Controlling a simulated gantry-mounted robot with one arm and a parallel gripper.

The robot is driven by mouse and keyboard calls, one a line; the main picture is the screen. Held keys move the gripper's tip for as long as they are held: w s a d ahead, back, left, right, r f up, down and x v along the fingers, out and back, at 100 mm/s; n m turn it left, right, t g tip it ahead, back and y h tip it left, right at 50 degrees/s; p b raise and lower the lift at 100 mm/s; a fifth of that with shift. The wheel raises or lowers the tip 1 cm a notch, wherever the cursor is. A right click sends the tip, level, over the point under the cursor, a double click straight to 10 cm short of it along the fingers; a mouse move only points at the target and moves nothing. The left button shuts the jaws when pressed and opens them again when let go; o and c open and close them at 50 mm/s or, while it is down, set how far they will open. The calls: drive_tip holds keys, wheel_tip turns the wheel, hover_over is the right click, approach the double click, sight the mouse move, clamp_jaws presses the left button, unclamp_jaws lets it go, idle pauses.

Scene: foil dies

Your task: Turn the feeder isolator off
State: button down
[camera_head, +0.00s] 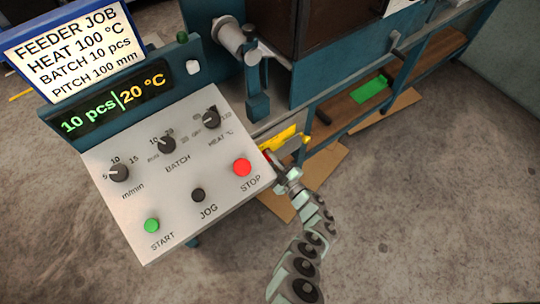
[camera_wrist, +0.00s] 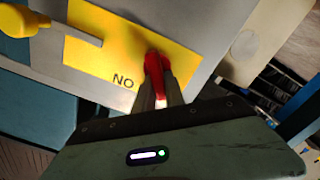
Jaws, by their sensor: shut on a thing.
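The feeder isolator has a yellow plate (camera_wrist: 112,68) with a red handle (camera_wrist: 155,72) in the wrist view. My gripper (camera_wrist: 158,88) is shut on the red handle, its fingers at the handle's near end. Lettering on the plate beside the handle reads "NO" as seen, which looks like "ON" upside down. In the head view the yellow plate (camera_head: 284,137) is on the machine's side, just right of the control panel. My gripper (camera_head: 277,165) reaches it from below, and only a bit of red shows there. The fingers hide part of the handle.
The sloped control panel (camera_head: 160,170) with knobs, green START button (camera_head: 152,226) and red STOP button (camera_head: 242,168) is close left of my gripper. A yellow knobbed part (camera_wrist: 25,20) is near the plate. The floor at right is clear.

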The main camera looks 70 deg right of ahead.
drive_tip(key=n, duration=0.3)
drive_tip(key=f+n, duration=0.1)
drive_tip(key=n, duration=0.1)
drive_tip(key=shift+w+a+n+b, duration=0.15)
drive_tip(key=shift+a+n+b, duration=0.1)
drive_tip(key=shift+n+b, duration=0.05)
drive_tip(key=n, duration=0.3)
drive_tip(key=n+b, duration=0.1)
drive_tip(key=shift+a+f+n, duration=0.1)
drive_tip(key=shift+f+n, duration=0.15)
drive_tip(key=shift+n, duration=0.05)
drive_tip(key=c, duration=1.4)
unclamp_jaws()
drive_tip(key=p+v, duration=0.2)
drive_tip(key=v, duration=0.8)
drive_tip(key=shift+s+a+p, duration=0.15)
drive_tip(key=shift+s+p, duration=0.15)
drive_tip(key=shift+s, duration=0.05)
